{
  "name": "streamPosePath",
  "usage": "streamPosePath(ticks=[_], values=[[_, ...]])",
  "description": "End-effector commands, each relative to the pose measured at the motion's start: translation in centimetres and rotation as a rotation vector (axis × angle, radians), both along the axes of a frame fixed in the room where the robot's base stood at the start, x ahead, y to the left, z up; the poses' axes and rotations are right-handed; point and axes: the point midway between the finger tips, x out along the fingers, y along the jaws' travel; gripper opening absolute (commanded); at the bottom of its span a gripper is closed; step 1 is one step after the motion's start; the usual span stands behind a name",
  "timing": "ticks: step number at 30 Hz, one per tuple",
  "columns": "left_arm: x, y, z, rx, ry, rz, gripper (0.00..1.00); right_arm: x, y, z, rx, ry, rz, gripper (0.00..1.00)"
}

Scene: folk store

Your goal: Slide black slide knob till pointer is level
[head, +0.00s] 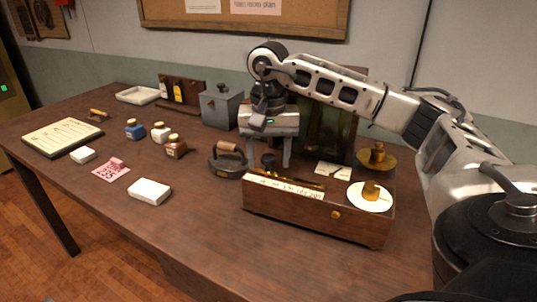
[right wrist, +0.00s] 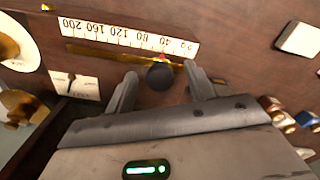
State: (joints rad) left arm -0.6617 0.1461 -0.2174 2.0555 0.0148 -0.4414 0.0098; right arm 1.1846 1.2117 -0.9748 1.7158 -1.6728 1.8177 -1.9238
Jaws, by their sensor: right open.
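The wooden balance box (head: 315,218) stands at the table's right side with a white number scale (head: 284,186) along its front. The black slide knob (head: 268,160) is on the box's slot; in the right wrist view the knob (right wrist: 159,76) is near the low-number end, with a small red mark beside it. My right gripper (head: 277,163) is above the box, open. In the right wrist view its fingers (right wrist: 160,70) stand on either side of the knob, apart from it. The pointer card (head: 333,169) shows a dark pointer, also in the right wrist view (right wrist: 75,86); whether it is level I cannot tell.
A flat iron (head: 228,168) stands close on the left. Small bottles and a white block (head: 150,191) are further left. The front table area is clear.

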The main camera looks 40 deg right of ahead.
Motion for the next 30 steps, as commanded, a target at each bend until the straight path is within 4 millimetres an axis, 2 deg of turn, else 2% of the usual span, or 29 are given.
streamPosePath(ticks=[11, 30], values=[[-0.2, 0.1, 0.4, 0.006, 0.002, -0.005, 0.00, 0.0, 0.0, 0.6, 0.001, 0.001, 0.001, 0.55], [-0.1, 0.1, 4.9, 0.003, 0.002, -0.002, 0.00, 0.0, 0.0, 5.8, 0.001, 0.001, 0.001, 0.55]])
